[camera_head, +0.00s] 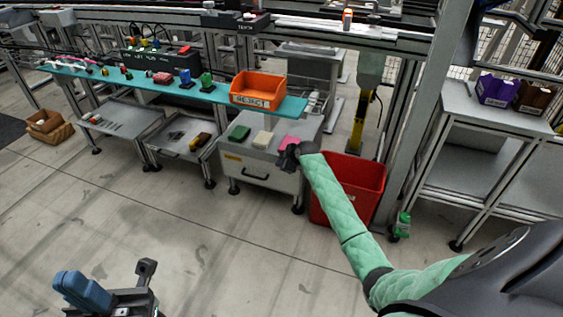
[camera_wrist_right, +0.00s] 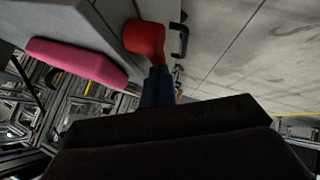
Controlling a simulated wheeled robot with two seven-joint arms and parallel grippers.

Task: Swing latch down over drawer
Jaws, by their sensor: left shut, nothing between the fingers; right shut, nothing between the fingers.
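The grey drawer unit (camera_head: 262,178) stands under the right end of the teal shelf, with a dark handle on its front. My right gripper (camera_head: 288,158) is at its upper right corner. In the right wrist view the dark blue fingers (camera_wrist_right: 159,84) are shut and point at a red rounded piece (camera_wrist_right: 145,40), which looks like the latch; I cannot tell whether they touch. The black drawer handle (camera_wrist_right: 180,38) shows just beyond. In the head view the latch is hidden by my gripper. My left gripper (camera_head: 84,292) is shut and empty at the lower left, away from the fixtures.
Green, cream and pink blocks lie on the unit's top; the pink block (camera_wrist_right: 75,60) is near my right gripper. A red bin (camera_head: 362,185) stands close to the right, with a green bottle (camera_head: 402,224) beside it. An orange bin (camera_head: 258,90) sits above. The floor in front is clear.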

